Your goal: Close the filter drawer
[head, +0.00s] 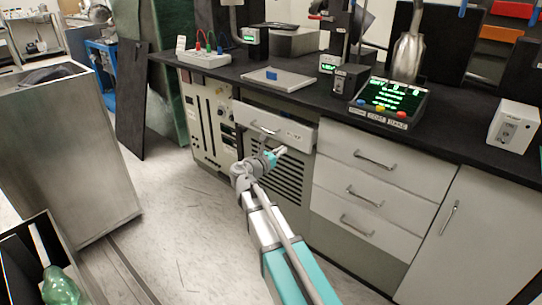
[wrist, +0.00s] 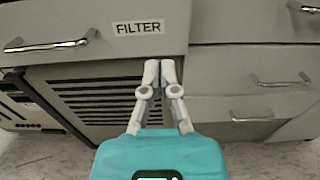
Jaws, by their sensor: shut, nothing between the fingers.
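The filter drawer (head: 290,134) is the light grey drawer under the counter in the head view. Its front stands out from the cabinet face, so it is partly open. In the wrist view its front (wrist: 215,22) bears a "FILTER" label (wrist: 138,28) and a metal bar handle (wrist: 50,45) at left. My gripper (head: 280,151) is shut and empty, just in front of the drawer's lower edge, right of the handle. In the wrist view the fingertips (wrist: 160,66) lie together below the label. I cannot tell whether they touch the drawer.
A slatted vent panel (wrist: 95,95) is below the drawer. A stack of closed drawers (head: 365,180) stands to the right, with handles sticking out. The black counter (head: 450,140) carries a tray (head: 290,80) and instruments. A grey bin (head: 65,150) stands at left; open floor (head: 190,240) lies between.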

